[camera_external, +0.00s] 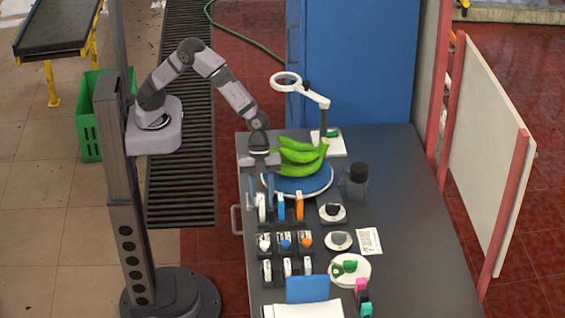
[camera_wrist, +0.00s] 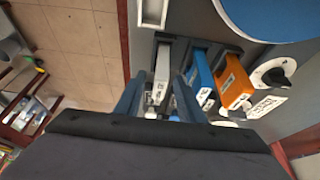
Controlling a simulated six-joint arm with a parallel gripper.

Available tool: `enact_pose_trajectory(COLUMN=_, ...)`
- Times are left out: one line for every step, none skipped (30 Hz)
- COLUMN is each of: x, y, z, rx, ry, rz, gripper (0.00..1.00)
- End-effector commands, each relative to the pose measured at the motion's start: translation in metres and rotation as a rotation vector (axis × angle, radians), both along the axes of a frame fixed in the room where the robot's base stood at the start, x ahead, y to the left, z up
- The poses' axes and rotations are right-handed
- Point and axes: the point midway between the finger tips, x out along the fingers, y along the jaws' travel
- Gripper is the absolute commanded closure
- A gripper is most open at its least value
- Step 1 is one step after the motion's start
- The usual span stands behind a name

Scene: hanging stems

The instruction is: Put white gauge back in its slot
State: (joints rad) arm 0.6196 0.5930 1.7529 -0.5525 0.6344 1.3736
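The white gauge (camera_external: 262,207) stands at the left end of the row of holders near the table's left edge, beside the blue gauge (camera_external: 281,208) and the orange gauge (camera_external: 299,206). In the wrist view the white gauge (camera_wrist: 161,73) is in a dark slot, left of the blue gauge (camera_wrist: 202,75) and orange gauge (camera_wrist: 234,80). My gripper (camera_wrist: 160,84) is open, its two blue-grey fingers apart on either side of the white gauge. My gripper also shows above the row in the external view (camera_external: 265,188). How deep the gauge sits cannot be told.
Behind the row, green bananas (camera_external: 303,158) lie on a blue plate (camera_external: 318,189). A magnifier lamp (camera_external: 300,90) stands behind them, and a dark jar (camera_external: 358,181) is to the right. Further holders with small gauges (camera_external: 285,242) are in front. The table's right side (camera_external: 415,230) is clear.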

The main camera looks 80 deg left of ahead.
Motion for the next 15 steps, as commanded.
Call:
enact_pose_trajectory(x=0.000, y=0.000, z=0.000, rx=0.000, ry=0.000, rz=0.000, gripper=0.64)
enact_pose_trajectory(x=0.000, y=0.000, z=0.000, rx=0.000, ry=0.000, rz=0.000, gripper=0.64)
enact_pose_trajectory(x=0.000, y=0.000, z=0.000, rx=0.000, ry=0.000, rz=0.000, gripper=0.64)
enact_pose_trajectory(x=0.000, y=0.000, z=0.000, rx=0.000, ry=0.000, rz=0.000, gripper=0.64)
enact_pose_trajectory(x=0.000, y=0.000, z=0.000, rx=0.000, ry=0.000, rz=0.000, gripper=0.64)
enact_pose_trajectory(x=0.000, y=0.000, z=0.000, rx=0.000, ry=0.000, rz=0.000, gripper=0.64)
enact_pose_trajectory(x=0.000, y=0.000, z=0.001, rx=0.000, ry=0.000, rz=0.000, gripper=0.64)
enact_pose_trajectory(x=0.000, y=0.001, z=0.001, rx=0.000, ry=0.000, rz=0.000, gripper=0.64)
enact_pose_trajectory(x=0.000, y=0.001, z=0.003, rx=-0.001, ry=-0.001, rz=0.000, gripper=0.64)
enact_pose_trajectory(x=0.001, y=0.002, z=0.005, rx=-0.002, ry=-0.002, rz=0.000, gripper=0.64)
enact_pose_trajectory(x=0.001, y=0.002, z=0.007, rx=-0.002, ry=-0.002, rz=0.000, gripper=0.64)
enact_pose_trajectory(x=0.001, y=0.004, z=0.010, rx=-0.003, ry=-0.003, rz=0.000, gripper=0.64)
enact_pose_trajectory(x=0.001, y=0.005, z=0.012, rx=-0.003, ry=-0.003, rz=0.000, gripper=0.64)
enact_pose_trajectory(x=0.001, y=0.006, z=0.015, rx=-0.003, ry=-0.003, rz=0.000, gripper=0.64)
enact_pose_trajectory(x=0.001, y=0.008, z=0.020, rx=-0.002, ry=-0.004, rz=0.001, gripper=0.64)
